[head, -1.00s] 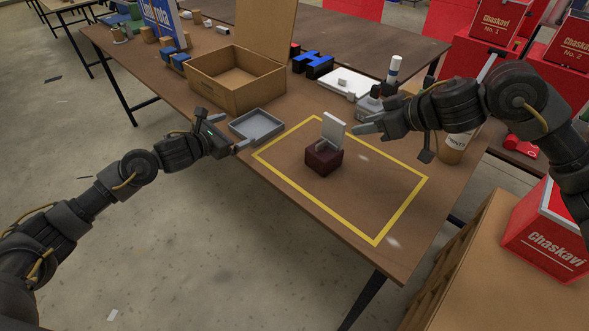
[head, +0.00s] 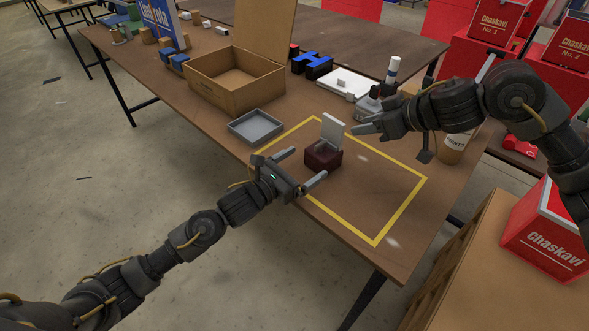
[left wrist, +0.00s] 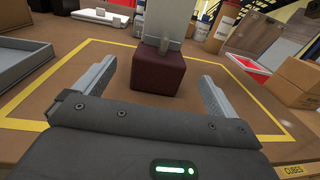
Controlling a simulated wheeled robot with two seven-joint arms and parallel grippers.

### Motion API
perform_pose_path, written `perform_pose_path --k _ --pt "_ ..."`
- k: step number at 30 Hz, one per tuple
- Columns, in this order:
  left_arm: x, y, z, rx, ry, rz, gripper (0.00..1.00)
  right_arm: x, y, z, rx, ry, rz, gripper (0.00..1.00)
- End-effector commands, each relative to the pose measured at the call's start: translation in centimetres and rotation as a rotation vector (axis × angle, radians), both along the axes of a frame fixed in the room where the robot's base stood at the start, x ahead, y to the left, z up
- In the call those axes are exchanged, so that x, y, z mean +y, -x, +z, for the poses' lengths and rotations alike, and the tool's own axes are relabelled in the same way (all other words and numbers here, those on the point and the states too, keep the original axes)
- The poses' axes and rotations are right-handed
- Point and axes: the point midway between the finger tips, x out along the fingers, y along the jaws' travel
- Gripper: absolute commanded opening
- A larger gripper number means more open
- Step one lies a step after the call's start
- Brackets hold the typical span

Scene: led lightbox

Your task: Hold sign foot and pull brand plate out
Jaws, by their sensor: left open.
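The sign foot (head: 322,156) is a dark maroon block standing on the brown table inside a yellow outline. The pale brand plate (head: 332,131) stands upright in its top. My left gripper (head: 301,166) is open, its two fingers pointing at the foot from the near left. In the left wrist view the foot (left wrist: 158,75) sits ahead of the gap between the fingertips (left wrist: 157,82), with the plate (left wrist: 157,22) above it. My right gripper (head: 364,129) is to the right of the plate and apart from it. Whether its fingers are apart is hard to see.
A grey tray (head: 256,128) lies left of the outline, with an open cardboard box (head: 236,102) behind it. A labelled jar (head: 454,149) and other items stand at the right and back. The table inside the outline is clear around the foot.

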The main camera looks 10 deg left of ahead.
Motion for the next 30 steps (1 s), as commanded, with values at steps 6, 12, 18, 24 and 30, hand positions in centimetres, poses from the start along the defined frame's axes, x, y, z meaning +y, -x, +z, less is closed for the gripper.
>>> perform_pose_path --k 6,12,18,24,30 --pt "-2.7 -3.1 0.1 0.000 0.000 0.000 0.96 0.0 0.0 0.0 0.000 0.000 0.000 0.36" --pt "-4.5 -5.2 0.0 0.001 0.001 0.000 0.96 0.0 0.0 0.0 0.000 0.000 0.000 0.36" --pt "-5.3 -6.2 0.0 0.000 -0.001 -0.001 0.96 0.0 0.0 0.0 0.000 0.000 0.000 0.36" --pt "-5.4 -6.3 0.0 0.001 -0.002 -0.001 0.96 0.0 0.0 0.0 0.000 0.000 0.000 0.36" --pt "-5.3 -6.3 0.0 0.000 -0.001 0.000 0.82 0.0 0.0 0.0 0.000 0.000 0.000 0.36"
